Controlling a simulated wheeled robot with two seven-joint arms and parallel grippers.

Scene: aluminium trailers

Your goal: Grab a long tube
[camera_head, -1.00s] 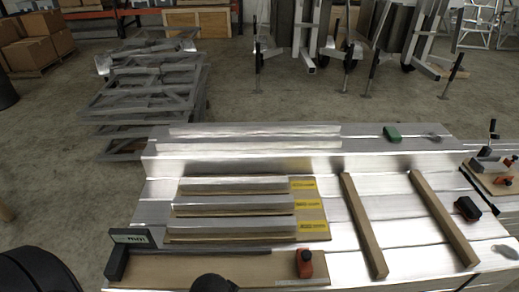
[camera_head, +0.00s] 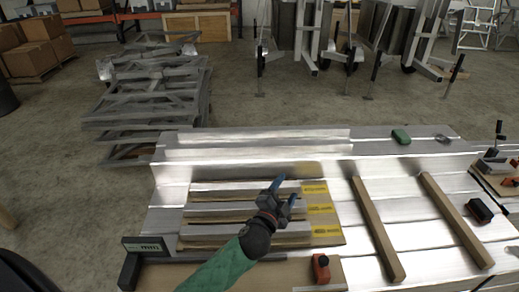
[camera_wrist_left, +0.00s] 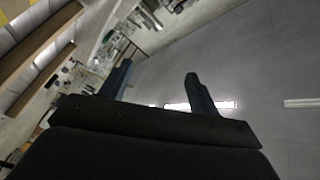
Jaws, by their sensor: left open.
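Several long silver tubes lie on the metal workbench. Two long tubes (camera_head: 258,135) lie along its raised back part. Shorter tubes (camera_head: 225,209) lie side by side on a board with yellow labels (camera_head: 318,208). My left gripper (camera_head: 283,191) is over the right part of these shorter tubes and hides some of them. It is open with nothing between its fingers. Its two blue fingers also show apart in the left wrist view (camera_wrist_left: 158,82). My right gripper is not in view.
Two wooden bars (camera_head: 378,230) lie on the bench to the right. A red-orange tool (camera_head: 320,268) stands at the front, and a dark square (camera_head: 143,250) is at front left. A green object (camera_head: 401,136) and a black-red tape measure (camera_head: 480,210) lie at right.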

